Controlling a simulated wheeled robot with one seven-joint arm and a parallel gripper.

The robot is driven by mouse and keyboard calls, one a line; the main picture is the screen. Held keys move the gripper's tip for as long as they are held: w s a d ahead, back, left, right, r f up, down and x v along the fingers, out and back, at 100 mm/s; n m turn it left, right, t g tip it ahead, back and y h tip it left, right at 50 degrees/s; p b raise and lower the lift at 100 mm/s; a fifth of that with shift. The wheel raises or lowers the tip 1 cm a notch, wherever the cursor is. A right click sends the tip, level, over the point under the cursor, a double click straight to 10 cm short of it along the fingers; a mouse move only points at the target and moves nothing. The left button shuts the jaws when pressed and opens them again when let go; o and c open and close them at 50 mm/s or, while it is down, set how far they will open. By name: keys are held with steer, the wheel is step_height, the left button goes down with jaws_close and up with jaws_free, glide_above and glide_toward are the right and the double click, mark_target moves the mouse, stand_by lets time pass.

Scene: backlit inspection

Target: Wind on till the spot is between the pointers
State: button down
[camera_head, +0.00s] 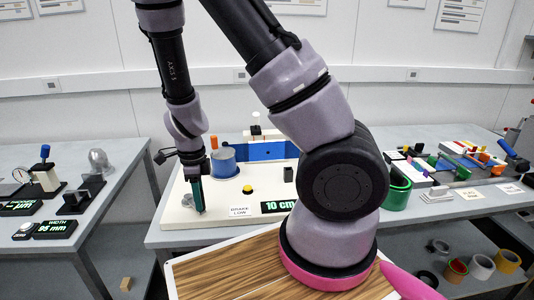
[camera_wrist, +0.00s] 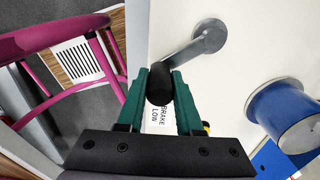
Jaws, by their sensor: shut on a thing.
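A grey winding crank (camera_head: 187,201) is at the left of a white board on the bench. In the wrist view the crank (camera_wrist: 197,42) slants from a round grey hub to a black knob (camera_wrist: 159,88). My gripper (camera_head: 199,208) points down there; in the wrist view its green fingers (camera_wrist: 160,85) are shut on the knob. Blue web (camera_head: 265,152) runs from a blue roll (camera_head: 223,160) to the right, behind my arm. The roll (camera_wrist: 290,110) also shows in the wrist view. I cannot make out a spot or pointers; my arm hides part of the web.
The board (camera_head: 233,214) carries a yellow button (camera_head: 247,189), a "BRAKE LOW" label (camera_head: 242,212), a display reading 10 cm (camera_head: 278,206) and a small black block (camera_head: 288,174). Gauges stand on the left bench.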

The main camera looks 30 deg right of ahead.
steer(key=shift+a, duration=0.45)
steer(key=shift+s+a, duration=0.1)
steer(key=shift+a, duration=0.6)
steer(key=shift+a, duration=0.7)
steer(key=shift+c, duration=2.4)
jaws_free()
